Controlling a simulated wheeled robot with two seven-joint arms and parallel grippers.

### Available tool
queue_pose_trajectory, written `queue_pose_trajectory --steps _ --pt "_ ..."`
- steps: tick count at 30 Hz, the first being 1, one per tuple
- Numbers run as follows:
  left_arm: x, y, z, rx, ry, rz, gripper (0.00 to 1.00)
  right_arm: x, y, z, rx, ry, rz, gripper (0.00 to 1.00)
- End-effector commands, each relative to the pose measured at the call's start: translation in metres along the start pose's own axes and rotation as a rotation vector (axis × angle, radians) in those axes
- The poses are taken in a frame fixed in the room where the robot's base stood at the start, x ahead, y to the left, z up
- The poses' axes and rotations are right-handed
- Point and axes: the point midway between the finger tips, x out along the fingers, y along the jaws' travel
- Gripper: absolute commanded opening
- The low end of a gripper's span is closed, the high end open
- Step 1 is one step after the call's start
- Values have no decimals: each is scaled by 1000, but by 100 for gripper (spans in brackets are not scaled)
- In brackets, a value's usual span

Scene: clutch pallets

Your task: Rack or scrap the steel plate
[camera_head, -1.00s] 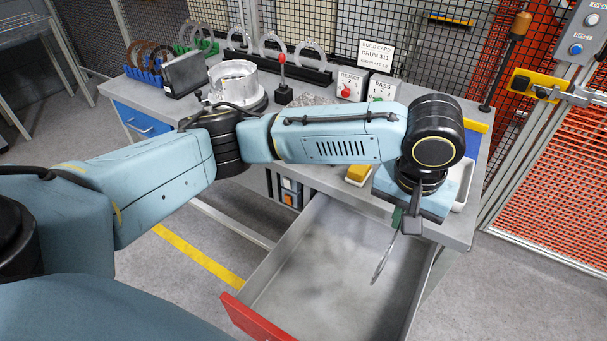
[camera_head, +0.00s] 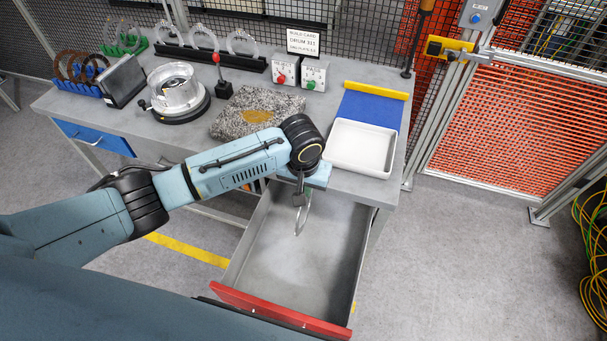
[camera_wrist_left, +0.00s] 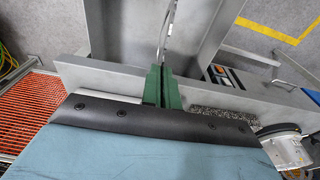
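My left gripper (camera_head: 299,197) hangs over the open red-fronted drawer (camera_head: 283,306), near its back end. It is shut on the steel plate (camera_head: 303,219), a thin plate seen nearly edge-on that hangs below the fingers. In the left wrist view the green finger pads (camera_wrist_left: 162,86) are close together with the steel plate (camera_wrist_left: 169,35) projecting beyond them. The drawer looks empty inside. The black rack (camera_head: 212,56) at the back of the bench carries several bright steel rings. My right gripper is not in view.
The bench holds a drum (camera_head: 176,91), a granite block (camera_head: 248,111), a red-knobbed stand (camera_head: 224,88), a reject box (camera_head: 281,75), a pass box (camera_head: 314,76), a white tray (camera_head: 362,147) and a blue mat (camera_head: 370,109). Mesh fencing stands behind and right.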

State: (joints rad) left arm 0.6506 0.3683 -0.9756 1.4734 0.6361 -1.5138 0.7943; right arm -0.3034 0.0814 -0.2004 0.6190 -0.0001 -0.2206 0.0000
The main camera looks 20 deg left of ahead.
Motion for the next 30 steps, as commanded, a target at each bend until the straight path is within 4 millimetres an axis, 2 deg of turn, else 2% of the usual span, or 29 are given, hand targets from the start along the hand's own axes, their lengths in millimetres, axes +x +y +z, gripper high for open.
queue_pose_trajectory --steps 2,8,21,30 --pt "1 -2 1 2 0 0 0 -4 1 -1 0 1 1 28" --pt "13 -3 2 4 2 0 0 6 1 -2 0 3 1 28" --pt "58 -3 8 3 2 0 0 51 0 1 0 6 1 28" --pt "61 -3 9 3 2 1 0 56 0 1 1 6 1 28"
